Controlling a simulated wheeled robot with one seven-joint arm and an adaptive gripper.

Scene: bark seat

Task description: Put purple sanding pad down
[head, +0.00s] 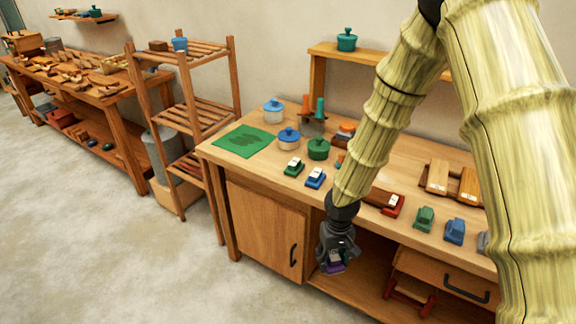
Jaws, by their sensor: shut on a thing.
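My gripper (338,254) hangs in front of the workbench (228,154), below the level of its top. It is shut on the purple sanding pad (334,268), which shows at the fingertips, small and partly hidden by the fingers. The pad is held in the air and appears clear of the bench front. Green (293,167) and blue (315,178) sanding pads with pale tops sit on the bench near its front edge.
A green mat (243,140) lies at the bench's left end. A red-based block (383,201) and toy-like green (424,219) and blue (454,231) pieces line the front edge. A slatted rack (203,118) stands left. The floor (110,245) is open.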

